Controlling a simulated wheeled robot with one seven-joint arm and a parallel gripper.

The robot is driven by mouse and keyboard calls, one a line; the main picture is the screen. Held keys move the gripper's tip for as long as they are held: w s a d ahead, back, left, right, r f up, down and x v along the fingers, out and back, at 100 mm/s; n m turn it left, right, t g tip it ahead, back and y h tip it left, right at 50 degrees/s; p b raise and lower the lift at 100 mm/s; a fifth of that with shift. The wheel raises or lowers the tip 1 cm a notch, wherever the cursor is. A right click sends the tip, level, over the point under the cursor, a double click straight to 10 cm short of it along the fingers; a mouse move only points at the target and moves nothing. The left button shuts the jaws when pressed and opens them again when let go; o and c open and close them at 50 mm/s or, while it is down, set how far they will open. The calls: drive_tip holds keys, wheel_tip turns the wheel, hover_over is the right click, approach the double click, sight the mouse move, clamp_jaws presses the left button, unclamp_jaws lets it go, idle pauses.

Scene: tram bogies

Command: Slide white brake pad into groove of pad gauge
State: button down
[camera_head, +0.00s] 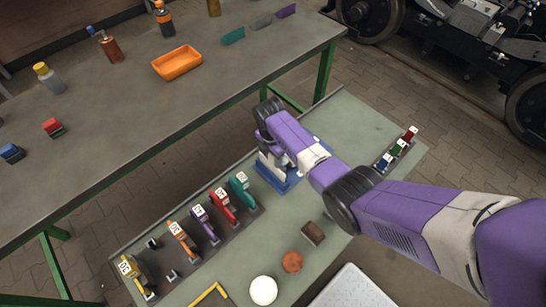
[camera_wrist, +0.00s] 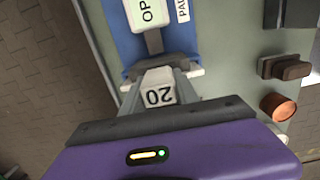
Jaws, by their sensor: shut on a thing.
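My gripper (camera_wrist: 158,90) is shut on the white brake pad (camera_wrist: 160,88) by its block marked 20. White ends show on both sides of the fingers. The blue pad gauge (camera_wrist: 125,45) lies just ahead of the pad in the wrist view, with a pale label block and a "PAD" label. The pad is at the gauge's near edge; whether it touches or has entered the groove cannot be told. In the head view the gauge (camera_head: 284,184) stands on the green-grey bench, partly behind my arm, which hides the gripper's fingertips.
A rack (camera_head: 190,250) of several coloured numbered handles stands left of the gauge. A small rack with red, green and blue pieces (camera_head: 396,149) is to the right.

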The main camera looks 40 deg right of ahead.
drive_tip(key=c, duration=0.8)
unclamp_jaws()
drive_tip(key=shift+c, duration=0.2)
drive_tip(key=shift+a+r+p, duration=0.2)
drive_tip(key=shift+r+p, duration=0.15)
drive_tip(key=shift+r, duration=3.55)
